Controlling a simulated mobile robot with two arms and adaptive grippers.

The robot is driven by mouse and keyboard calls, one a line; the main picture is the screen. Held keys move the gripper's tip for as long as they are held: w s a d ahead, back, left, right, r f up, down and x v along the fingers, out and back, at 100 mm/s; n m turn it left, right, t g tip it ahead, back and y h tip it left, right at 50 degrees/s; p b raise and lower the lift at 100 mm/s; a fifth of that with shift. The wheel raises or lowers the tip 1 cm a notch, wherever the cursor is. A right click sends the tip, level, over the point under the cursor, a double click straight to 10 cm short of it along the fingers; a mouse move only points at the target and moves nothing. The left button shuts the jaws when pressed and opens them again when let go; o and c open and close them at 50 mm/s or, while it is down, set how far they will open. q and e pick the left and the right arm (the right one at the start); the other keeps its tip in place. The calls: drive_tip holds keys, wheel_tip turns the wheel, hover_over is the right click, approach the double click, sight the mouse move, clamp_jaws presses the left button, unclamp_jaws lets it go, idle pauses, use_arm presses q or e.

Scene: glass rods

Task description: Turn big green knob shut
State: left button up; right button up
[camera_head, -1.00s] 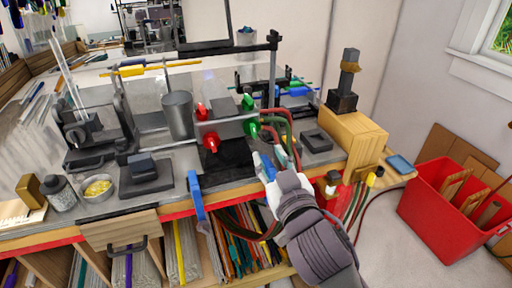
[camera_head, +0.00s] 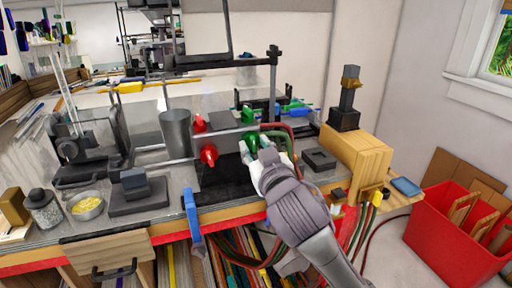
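The big green knob (camera_head: 252,141) is on the front of the torch block on the bench, below a smaller green knob (camera_head: 247,115). My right gripper (camera_head: 258,149) comes up from the lower right, and its fingertips are right at the big green knob. The fingers partly cover the knob's lower right side. I cannot tell whether they touch it or how far they are closed. My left gripper is not in view.
A big red knob (camera_head: 208,154) and a small red knob (camera_head: 199,123) are left of the green ones. Hoses run close to the right of the gripper. A metal cup (camera_head: 176,134) stands left, a wooden block (camera_head: 355,150) right. A blue clamp (camera_head: 192,215) is at the bench edge.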

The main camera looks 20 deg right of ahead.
clamp_jaws()
